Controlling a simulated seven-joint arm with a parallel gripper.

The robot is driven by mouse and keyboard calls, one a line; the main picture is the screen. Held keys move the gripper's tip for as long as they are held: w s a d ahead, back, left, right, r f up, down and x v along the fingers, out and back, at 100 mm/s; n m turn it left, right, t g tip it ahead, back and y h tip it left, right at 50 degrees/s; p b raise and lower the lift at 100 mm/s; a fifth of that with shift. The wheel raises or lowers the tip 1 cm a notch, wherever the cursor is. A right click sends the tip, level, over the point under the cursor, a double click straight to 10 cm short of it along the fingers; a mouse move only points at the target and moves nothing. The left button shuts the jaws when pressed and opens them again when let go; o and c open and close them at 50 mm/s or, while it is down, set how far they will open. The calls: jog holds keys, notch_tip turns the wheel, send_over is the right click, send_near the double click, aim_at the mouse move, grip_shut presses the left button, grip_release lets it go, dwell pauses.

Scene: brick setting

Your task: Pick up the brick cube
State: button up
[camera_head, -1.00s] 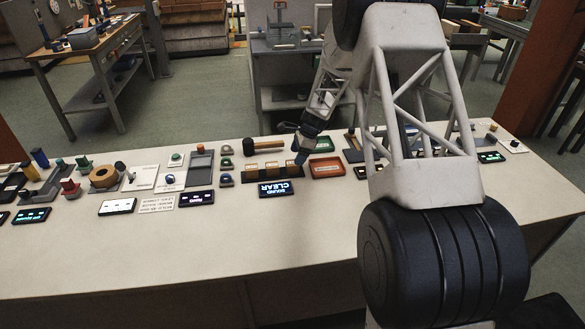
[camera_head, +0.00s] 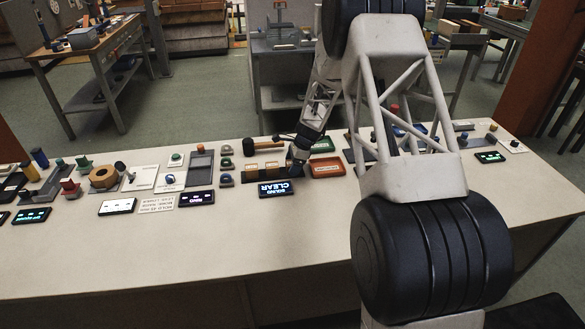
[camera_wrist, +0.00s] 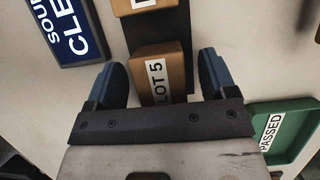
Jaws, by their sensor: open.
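A tan brick cube (camera_wrist: 150,62) with a white "LOT 5" label sits between the two blue fingers of my gripper (camera_wrist: 162,76) in the wrist view. The fingers are apart, one on each side, with a visible gap on the right; contact on the left cannot be told. Part of the brick's near side is hidden by my gripper body. In the head view my gripper (camera_head: 297,165) is down at the right end of a row of bricks and hides that end. Two bricks (camera_head: 250,172) (camera_head: 271,169) show left of it.
The bricks stand on a dark strip (camera_wrist: 178,30). A "SOUND CLEAR" display (camera_head: 278,188) lies in front. A green "PASSED" tray (camera_wrist: 288,128) and a red-orange tray (camera_head: 327,168) are to the right. A mallet (camera_head: 249,147) lies behind. The front of the bench is clear.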

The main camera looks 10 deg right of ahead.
aim_at(289, 163)
jog(key=shift+c, duration=0.2)
jog(key=c, duration=1)
jog(key=shift+r, duration=0.15)
jog(key=shift+r, duration=0.55)
notch_tip(289, 163, up, 2)
jog(key=shift+r, duration=0.1)
jog(key=s, duration=0.5)
jog(key=s+r, duration=0.1)
jog(key=s, duration=1)
jog(key=shift+d+r, duration=0.2)
